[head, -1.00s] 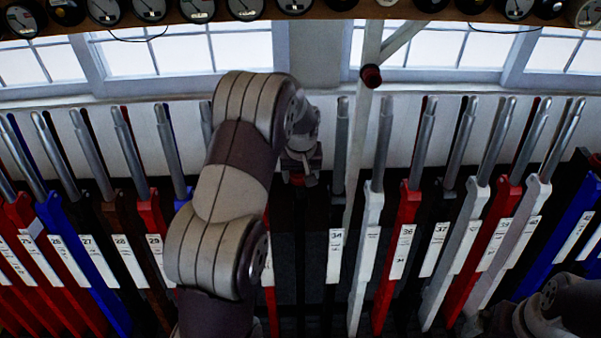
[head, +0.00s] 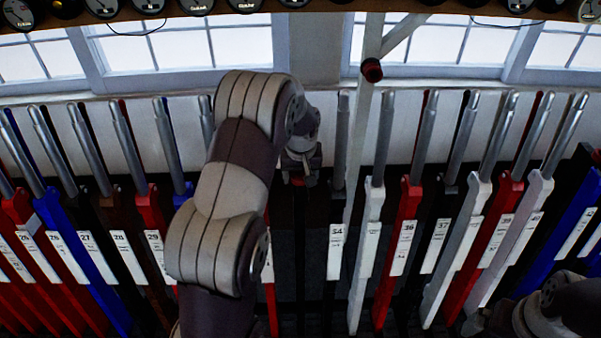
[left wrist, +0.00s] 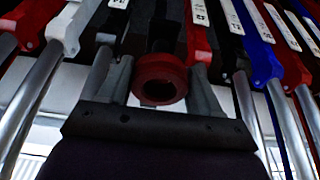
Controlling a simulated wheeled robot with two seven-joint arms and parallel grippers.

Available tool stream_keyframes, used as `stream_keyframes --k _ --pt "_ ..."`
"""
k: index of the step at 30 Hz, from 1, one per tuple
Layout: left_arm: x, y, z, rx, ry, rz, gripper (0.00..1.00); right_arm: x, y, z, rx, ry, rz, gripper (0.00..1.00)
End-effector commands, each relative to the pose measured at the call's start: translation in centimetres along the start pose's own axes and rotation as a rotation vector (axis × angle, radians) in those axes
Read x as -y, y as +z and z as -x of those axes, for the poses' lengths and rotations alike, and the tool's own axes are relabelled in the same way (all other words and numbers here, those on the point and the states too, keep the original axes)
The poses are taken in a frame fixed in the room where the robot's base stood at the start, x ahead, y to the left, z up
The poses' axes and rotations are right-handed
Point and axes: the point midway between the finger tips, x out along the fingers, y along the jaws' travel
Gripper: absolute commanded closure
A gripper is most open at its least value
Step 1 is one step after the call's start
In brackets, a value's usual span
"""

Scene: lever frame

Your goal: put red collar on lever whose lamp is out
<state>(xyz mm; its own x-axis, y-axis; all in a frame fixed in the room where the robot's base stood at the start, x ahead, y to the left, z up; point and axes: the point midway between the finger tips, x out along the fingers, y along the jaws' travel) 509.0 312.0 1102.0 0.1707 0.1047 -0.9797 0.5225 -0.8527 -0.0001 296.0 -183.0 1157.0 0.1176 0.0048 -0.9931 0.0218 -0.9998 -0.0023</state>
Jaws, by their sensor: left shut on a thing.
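The red collar (left wrist: 161,78) is a thick ring between the two fingers of my left gripper (left wrist: 163,88) in the left wrist view. The gripper is shut on it, and its hole faces the camera with no lever seen through it. In the head view my left gripper (head: 301,172) is in front of the lever row, left of the lever labelled 34 (head: 336,240), with a bit of red under it. The levers stand in a row with steel handles and red, blue, black or white shafts. I cannot tell which lamp is out.
Round dials (head: 198,5) line a shelf along the top. Windows (head: 240,45) are behind. Part of my right arm shows at bottom right.

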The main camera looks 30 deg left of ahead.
Motion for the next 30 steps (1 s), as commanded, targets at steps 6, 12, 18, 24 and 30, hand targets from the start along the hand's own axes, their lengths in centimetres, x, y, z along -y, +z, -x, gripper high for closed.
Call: stream_keyframes --k 6,12,18,24,30 --pt "0.0 0.1 -0.8 0.000 0.000 0.000 0.63 0.0 0.1 -0.6 0.000 0.000 0.000 0.02" --pt "0.0 0.3 -1.3 0.000 0.000 0.000 0.63 0.0 0.1 -1.0 0.000 0.000 0.000 0.02" --pt "0.0 0.4 -1.9 0.000 0.000 0.000 0.63 0.0 0.2 -1.4 0.000 0.000 0.000 0.02" --pt "0.0 0.5 -2.5 0.000 0.000 0.000 0.63 0.0 0.2 -1.8 0.000 0.000 0.000 0.02" --pt "0.0 0.6 -3.1 -0.001 0.000 0.000 0.63 0.0 0.3 -2.2 0.000 0.000 0.000 0.02"
